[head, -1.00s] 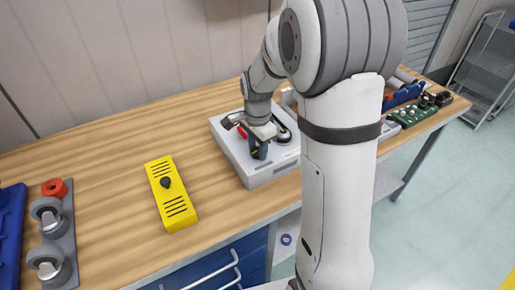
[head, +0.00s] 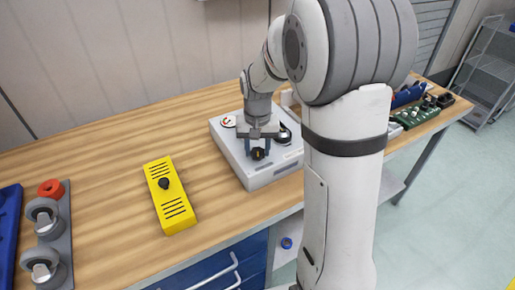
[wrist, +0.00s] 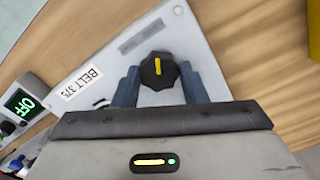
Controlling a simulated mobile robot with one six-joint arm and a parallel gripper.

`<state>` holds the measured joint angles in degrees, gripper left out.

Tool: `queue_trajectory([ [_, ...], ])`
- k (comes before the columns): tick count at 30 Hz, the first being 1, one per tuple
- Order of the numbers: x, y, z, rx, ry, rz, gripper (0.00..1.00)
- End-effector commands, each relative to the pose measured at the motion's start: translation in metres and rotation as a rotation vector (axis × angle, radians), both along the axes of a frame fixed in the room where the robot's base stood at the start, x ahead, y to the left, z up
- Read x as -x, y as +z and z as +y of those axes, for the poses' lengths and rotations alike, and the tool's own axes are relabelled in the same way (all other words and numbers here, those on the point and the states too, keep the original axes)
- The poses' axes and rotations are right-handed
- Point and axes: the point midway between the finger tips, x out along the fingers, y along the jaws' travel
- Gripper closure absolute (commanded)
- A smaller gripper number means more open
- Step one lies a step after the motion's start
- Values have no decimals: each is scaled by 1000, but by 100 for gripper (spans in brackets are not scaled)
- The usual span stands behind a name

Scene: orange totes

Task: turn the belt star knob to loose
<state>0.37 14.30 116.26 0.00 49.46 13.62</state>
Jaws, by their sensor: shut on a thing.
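The belt star knob (wrist: 158,71) is a black lobed knob with a yellow pointer line, on the top of a pale grey box (head: 236,157). In the wrist view the line stands nearly upright in the picture. A label (wrist: 82,84) beside it reads "BELT 375". My gripper (wrist: 159,76) is shut on the star knob, one blue-grey finger on each side. In the head view my gripper (head: 258,148) points down at the knob (head: 258,154), near the box's front. Any position marks around the knob cannot be read.
A red-and-white round dial (head: 228,121) and a dark round part (head: 284,134) are on the same box. A yellow box with a black knob (head: 169,195) stands to the left on the wooden bench (head: 110,170). A small screen (wrist: 20,103) reads "OFF".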

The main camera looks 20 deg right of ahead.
Motion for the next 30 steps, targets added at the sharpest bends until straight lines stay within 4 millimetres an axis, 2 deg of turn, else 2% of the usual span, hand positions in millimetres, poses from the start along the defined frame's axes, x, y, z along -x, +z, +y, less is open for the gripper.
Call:
queue_trajectory([
  [15,0,1,0,0,398,-3,84],
  [30,0,1,0,1,516,-3,84],
])
